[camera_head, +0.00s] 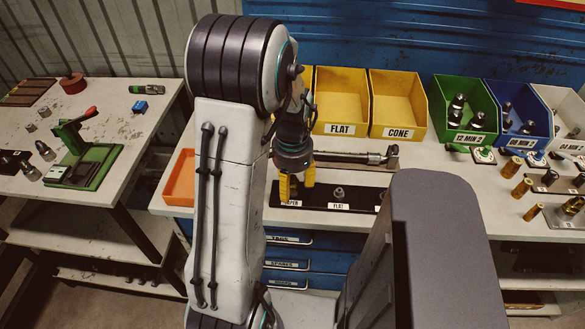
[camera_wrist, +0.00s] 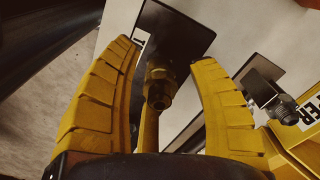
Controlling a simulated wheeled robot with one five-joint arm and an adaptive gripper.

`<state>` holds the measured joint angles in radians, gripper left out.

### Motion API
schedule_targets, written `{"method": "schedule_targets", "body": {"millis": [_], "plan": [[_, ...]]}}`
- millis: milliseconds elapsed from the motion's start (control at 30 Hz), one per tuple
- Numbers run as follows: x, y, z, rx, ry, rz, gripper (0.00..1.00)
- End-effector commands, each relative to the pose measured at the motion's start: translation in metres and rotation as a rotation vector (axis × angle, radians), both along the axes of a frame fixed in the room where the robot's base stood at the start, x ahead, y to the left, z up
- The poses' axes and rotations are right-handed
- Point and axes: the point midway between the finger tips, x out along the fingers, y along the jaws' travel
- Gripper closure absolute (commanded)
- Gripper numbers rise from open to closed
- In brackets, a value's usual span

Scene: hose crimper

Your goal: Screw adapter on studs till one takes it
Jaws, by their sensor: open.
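My gripper (camera_head: 297,181) is open, fingers pointing down, over the left end of a black strip (camera_head: 325,189) on the middle bench. The strip's labels include one ending in "APER" and one reading "FLAT". A grey stud-like fitting (camera_head: 339,193) stands behind the FLAT label. In the wrist view, a brass-and-dark threaded fitting (camera_wrist: 158,88) stands between my spread fingers (camera_wrist: 168,95), with a gap at each side. I cannot tell whether it is the adapter, a stud, or both together. A grey hex fitting (camera_wrist: 290,108) is at the right.
Yellow bins marked FLAT (camera_head: 341,100) and CONE (camera_head: 398,103) stand behind. Green (camera_head: 463,112) and blue (camera_head: 519,113) bins are further right. A metal rod tool (camera_head: 350,157) lies behind the strip. An orange tray (camera_head: 180,178) is at left. A green press (camera_head: 84,155) stands on the left table.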

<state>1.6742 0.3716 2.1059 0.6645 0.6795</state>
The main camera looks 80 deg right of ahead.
Motion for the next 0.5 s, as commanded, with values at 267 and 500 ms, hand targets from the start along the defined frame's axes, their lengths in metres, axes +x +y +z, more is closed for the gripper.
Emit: {"method": "schedule_targets", "body": {"millis": [267, 500], "plan": [[0.0, -0.001, 0.043, -0.006, 0.001, 0.0, 0.46], [0.0, -0.001, 0.082, -0.005, 0.001, 0.0, 0.46]]}}
